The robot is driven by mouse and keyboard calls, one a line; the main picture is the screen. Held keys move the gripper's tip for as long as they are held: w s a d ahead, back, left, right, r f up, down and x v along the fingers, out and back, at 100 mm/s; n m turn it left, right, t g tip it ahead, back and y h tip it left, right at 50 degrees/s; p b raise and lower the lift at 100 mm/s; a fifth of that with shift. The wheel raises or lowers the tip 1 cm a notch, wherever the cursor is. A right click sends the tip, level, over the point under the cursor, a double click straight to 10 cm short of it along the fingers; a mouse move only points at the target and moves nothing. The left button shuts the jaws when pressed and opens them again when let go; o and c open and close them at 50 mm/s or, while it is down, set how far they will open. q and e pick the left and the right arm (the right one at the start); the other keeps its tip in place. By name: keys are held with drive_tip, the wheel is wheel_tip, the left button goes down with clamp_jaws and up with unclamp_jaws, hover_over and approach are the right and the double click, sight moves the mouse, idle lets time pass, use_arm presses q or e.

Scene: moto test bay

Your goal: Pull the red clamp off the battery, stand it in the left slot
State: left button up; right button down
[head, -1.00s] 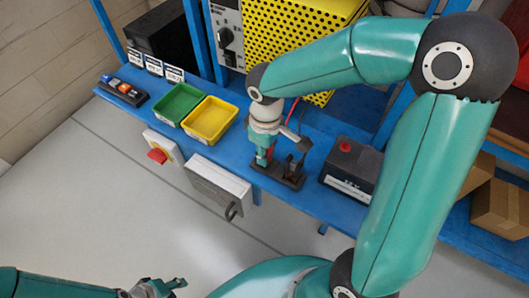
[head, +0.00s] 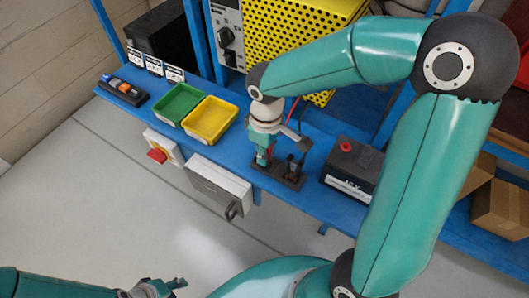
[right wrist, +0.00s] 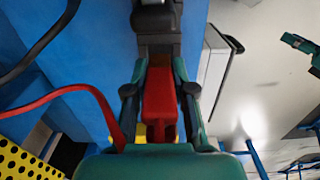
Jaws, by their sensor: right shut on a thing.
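The red clamp (right wrist: 160,98) is between the fingers of my right gripper (right wrist: 158,85) in the right wrist view, with a red cable running from it. The gripper is shut on it. In the head view my right gripper (head: 264,159) points down at the left part of the black holder (head: 279,176). The holder also shows just beyond the fingertips (right wrist: 156,22). I cannot tell how deep the clamp sits in the left slot. A dark clamp (head: 292,165) stands in the right part. The battery (head: 350,172) has a bare red terminal on top. My left gripper (head: 160,289) is low, far from the bench.
Green (head: 178,104) and yellow (head: 209,119) trays lie left of the holder on the blue bench (head: 315,160). A yellow perforated unit (head: 290,40) stands behind. Cardboard boxes (head: 497,209) are at right.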

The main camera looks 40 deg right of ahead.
drive_tip(key=shift+f+b, duration=0.85)
drive_tip(key=shift+f, duration=0.15)
idle(0.4)
drive_tip(key=c, duration=0.9)
unclamp_jaws()
drive_tip(key=shift+r, duration=0.15)
wheel_tip(320, 180, up, 12)
drive_tip(key=shift+f, duration=0.15)
